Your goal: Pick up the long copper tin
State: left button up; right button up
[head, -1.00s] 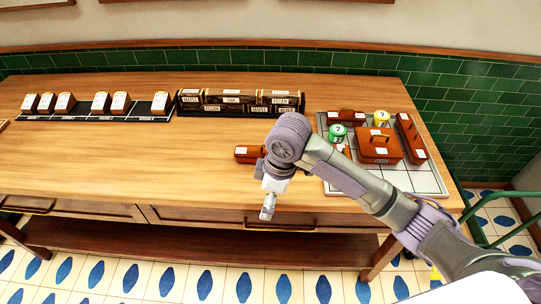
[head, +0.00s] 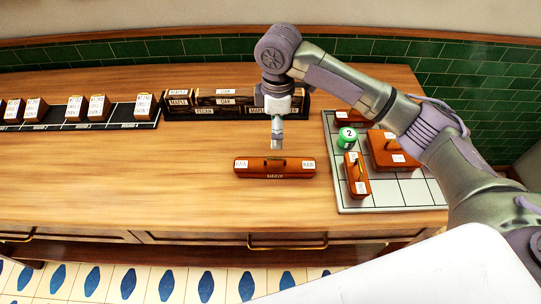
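A long copper-brown tin (head: 248,169) with a handle on top and a white label near each end lies alone on the wooden counter (head: 120,185). My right gripper (head: 278,147) points down just behind the tin's handle in the picture, with a small gap showing between its tip and the tin. It holds nothing that I can see. Its fingers show edge-on, so their opening cannot be told. My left gripper is not in view.
At the right, a grey tiled tray (head: 411,193) bears several copper-brown tins and a green canister (head: 347,138) marked 2. A dark labelled rack (head: 185,113) and a black strip (head: 54,125) with labelled blocks stand at the back. The counter left of the long tin is clear.

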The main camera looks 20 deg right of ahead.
jog(key=p, duration=0.1)
send_over(275, 165)
jog(key=f, duration=0.7)
jog(key=shift+w+d, duration=0.25)
jog(key=shift+d, duration=0.1)
jog(key=shift+f, duration=0.3)
jog(key=f, duration=0.1)
jog(key=p, duration=0.1)
jog(key=f, duration=0.1)
jog(key=shift+s+a+f+p, duration=0.25)
jog(key=shift+a+f+p, duration=0.05)
jog(key=shift+p, duration=0.1)
notch_tip(275, 165, down, 2)
jog(key=shift+f, duration=0.4)
jog(key=shift+c, duration=0.8)
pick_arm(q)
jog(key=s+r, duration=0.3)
pick_arm(e)
grip_shut()
